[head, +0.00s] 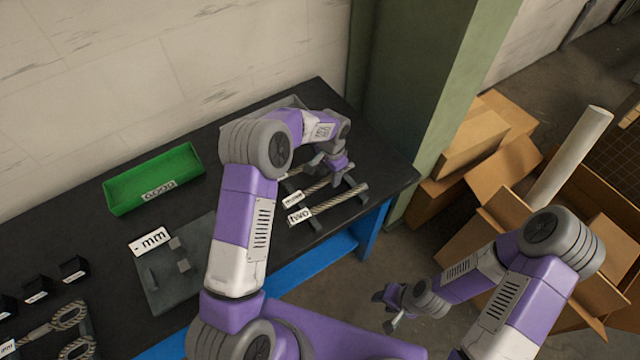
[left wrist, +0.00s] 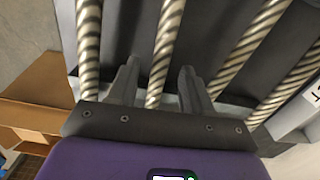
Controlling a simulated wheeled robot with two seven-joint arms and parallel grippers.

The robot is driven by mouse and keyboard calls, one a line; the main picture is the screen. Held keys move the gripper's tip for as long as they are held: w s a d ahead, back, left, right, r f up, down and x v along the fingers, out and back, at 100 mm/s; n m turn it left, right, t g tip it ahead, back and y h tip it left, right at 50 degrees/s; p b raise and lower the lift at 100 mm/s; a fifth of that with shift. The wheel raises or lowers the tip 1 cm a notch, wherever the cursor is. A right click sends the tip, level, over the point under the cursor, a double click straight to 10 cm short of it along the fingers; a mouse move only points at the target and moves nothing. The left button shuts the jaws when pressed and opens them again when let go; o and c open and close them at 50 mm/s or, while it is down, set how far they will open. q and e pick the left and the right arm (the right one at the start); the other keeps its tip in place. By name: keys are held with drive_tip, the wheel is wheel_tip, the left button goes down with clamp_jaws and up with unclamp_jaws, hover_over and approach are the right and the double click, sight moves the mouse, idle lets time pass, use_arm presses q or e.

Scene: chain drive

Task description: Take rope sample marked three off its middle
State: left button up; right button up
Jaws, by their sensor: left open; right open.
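Several twisted rope samples lie side by side on a dark rack at the right end of the bench. One rope (head: 343,200) has a tag reading "two" (head: 300,215). Just behind it is a rope (head: 316,187) with a tag (head: 293,198) too small to read surely, possibly "three". My left gripper (head: 328,166) is open over the ropes. In the left wrist view its fingers (left wrist: 160,85) stand either side of one rope (left wrist: 168,35), whose tag is out of sight. My right gripper (head: 388,308) is open and empty, off the bench at lower right.
A green tray (head: 165,176) stands at the back of the black bench. A grey plate (head: 165,285) with blocks and an "mm" sign (head: 150,241) lies left of my left arm. Black boxes and rope loops lie far left. Cardboard boxes (head: 475,140) fill the floor at right.

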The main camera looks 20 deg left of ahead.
use_arm(q)
drive_tip(key=shift+s+f, duration=0.1)
clamp_jaws()
idle(0.5)
